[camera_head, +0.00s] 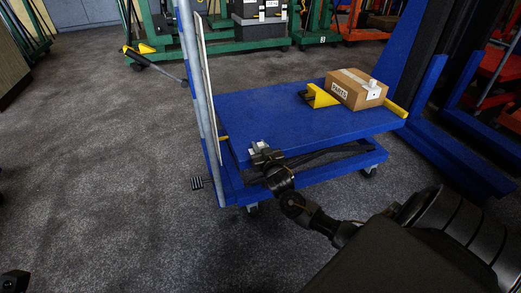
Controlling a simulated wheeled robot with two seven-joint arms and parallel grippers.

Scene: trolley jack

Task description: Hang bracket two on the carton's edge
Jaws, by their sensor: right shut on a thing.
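A brown carton (352,93) labelled "PARTS" stands at the far right of the blue lift table (290,112). A small white bracket (373,87) sits at the carton's right-hand upper edge. My right gripper (261,150) is at the table's near left edge, well apart from the carton. It is shut on a small pale piece (259,144), which looks like another bracket; the fingers hide much of it. A dark part of my left arm or gripper (15,281) shows in the lower left corner, too cut off to read its jaws.
A yellow block (320,97) stands left of the carton and a yellow piece (396,108) lies at the table's right edge. The table's middle is clear. A grey upright post (196,75) rises at the table's left end. Blue columns stand at right.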

